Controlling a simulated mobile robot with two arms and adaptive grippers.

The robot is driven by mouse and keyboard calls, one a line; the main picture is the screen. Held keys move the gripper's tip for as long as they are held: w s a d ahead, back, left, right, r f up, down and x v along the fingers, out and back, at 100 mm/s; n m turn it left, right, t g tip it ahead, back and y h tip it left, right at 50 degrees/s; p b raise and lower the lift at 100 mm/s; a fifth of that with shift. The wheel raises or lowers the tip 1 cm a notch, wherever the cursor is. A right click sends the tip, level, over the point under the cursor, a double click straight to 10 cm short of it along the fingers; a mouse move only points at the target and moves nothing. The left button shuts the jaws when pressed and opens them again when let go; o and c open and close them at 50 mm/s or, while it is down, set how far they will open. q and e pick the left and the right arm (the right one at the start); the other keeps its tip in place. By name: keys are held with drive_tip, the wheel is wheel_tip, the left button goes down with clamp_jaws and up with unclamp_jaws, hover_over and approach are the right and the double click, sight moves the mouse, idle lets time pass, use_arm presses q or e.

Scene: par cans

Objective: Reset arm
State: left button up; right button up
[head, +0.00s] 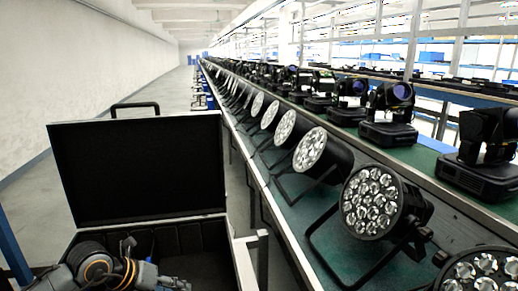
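Part of my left arm (98,268), dark with orange rings, shows at the bottom left, in front of and over the open black case (140,172). Small grey parts at its end (129,246) overlap the case's inside. I cannot make out two separate fingertips or anything held. Par cans (370,202) with round clear-lens faces stand in a long row on the green bench to the right, tilted to face left.
The case lid stands upright, with a handle (135,106) behind it. The long green bench (340,250) runs into the distance on the right. Moving-head lights (388,112) stand on a higher shelf behind. The grey aisle floor (150,100) is clear at the left.

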use_arm(q)
drive_tip(key=s+d+r+h, duration=0.25)
drive_tip(key=d+h, duration=0.25)
drive_tip(key=d, duration=0.5)
drive_tip(key=s+d+r+n+t+h, duration=0.2)
drive_tip(key=d+r+n+t+h, duration=0.35)
drive_tip(key=r, duration=0.45)
drive_tip(key=w+a+r+n+t+y, duration=0.1)
drive_tip(key=a+r+n+t+y, duration=0.1)
drive_tip(key=a+n+t+y, duration=1)
drive_tip(key=s+a+f+n+g+y, duration=0.2)
drive_tip(key=a+f+n+g+y, duration=0.1)
drive_tip(key=f+n, duration=0.3)
drive_tip(key=s+a+f+n+g+y, duration=0.1)
drive_tip(key=a+f+n+g+y, duration=0.25)
drive_tip(key=f+n, duration=0.35)
drive_tip(key=s+d+f+n+g+h, duration=0.1)
drive_tip(key=s+d+f+n+g, duration=0.1)
drive_tip(key=s+f+g, duration=0.8)
drive_tip(key=s+d+f+n+g+h, duration=0.1)
drive_tip(key=s+f+g, duration=0.2)
drive_tip(key=s+f, duration=0.7)
drive_tip(key=s+f+g, duration=0.1)
drive_tip(key=s+f, duration=0.2)
drive_tip(key=f, duration=1.7)
drive_tip(key=s+a+f+g+p, duration=0.1)
drive_tip(key=s+a+f, duration=0.2)
drive_tip(key=s+f, duration=1.5)
